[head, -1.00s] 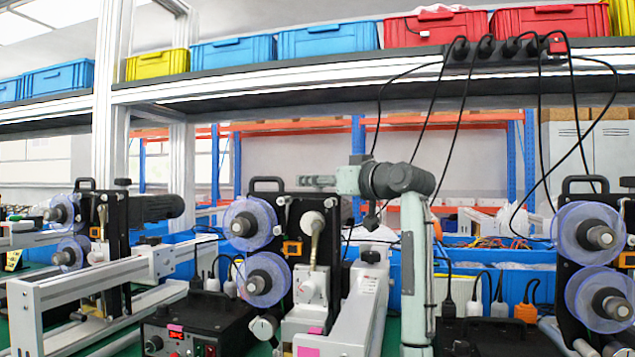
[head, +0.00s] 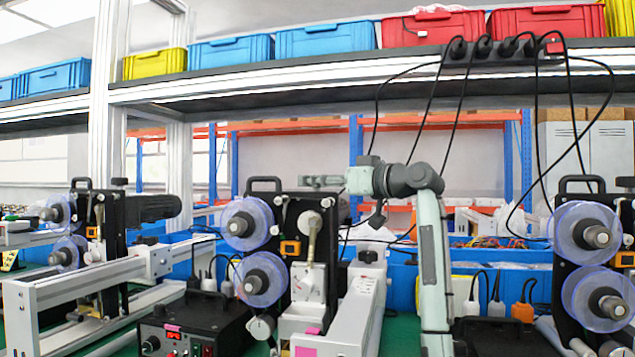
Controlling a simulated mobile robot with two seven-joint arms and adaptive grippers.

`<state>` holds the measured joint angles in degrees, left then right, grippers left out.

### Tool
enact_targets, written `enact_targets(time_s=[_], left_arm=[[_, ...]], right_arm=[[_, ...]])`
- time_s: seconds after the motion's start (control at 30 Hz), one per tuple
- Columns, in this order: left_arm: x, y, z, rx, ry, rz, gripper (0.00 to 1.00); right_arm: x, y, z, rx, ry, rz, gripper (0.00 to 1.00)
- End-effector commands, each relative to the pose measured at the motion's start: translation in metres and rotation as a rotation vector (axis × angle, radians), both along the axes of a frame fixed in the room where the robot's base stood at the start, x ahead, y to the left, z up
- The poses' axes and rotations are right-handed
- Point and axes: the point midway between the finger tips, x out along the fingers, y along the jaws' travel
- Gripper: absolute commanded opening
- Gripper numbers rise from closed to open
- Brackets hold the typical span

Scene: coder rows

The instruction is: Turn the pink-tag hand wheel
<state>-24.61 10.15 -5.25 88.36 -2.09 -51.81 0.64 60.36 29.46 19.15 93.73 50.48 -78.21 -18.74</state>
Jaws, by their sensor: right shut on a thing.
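My right gripper (head: 308,181) points left above the top edge of the middle coder (head: 287,205). Its fingers look closed, seen from the side; what they hold is too small to make out. Pink tags (head: 304,351) show low on the middle coder's pale base, and another pink patch is on the black control box (head: 197,325) beside it. A round white knob (head: 310,222) sits on the coder's face below my fingers, apart from them. I cannot tell which part is the pink-tag hand wheel. My left gripper is not in view.
Other coders stand at left (head: 113,245) and right (head: 600,240). A shelf (head: 250,97) with blue, red and yellow crates runs overhead. Black cables (head: 432,120) hang from its power strip, close to my right wrist. Blue bins (head: 400,280) stand behind.

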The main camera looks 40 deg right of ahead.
Motion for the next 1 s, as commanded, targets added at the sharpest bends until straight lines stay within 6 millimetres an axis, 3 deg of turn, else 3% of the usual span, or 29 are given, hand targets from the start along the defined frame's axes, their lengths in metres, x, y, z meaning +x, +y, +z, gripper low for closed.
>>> enact_targets(time_s=[0.6, 1.0], left_arm=[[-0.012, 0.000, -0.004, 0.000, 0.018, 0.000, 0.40], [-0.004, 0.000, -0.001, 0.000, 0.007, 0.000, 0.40]], right_arm=[[0.001, -0.002, 0.002, 0.005, -0.003, 0.503, 0.07], [0.001, -0.001, 0.001, 0.000, -0.001, 0.638, 0.07]])
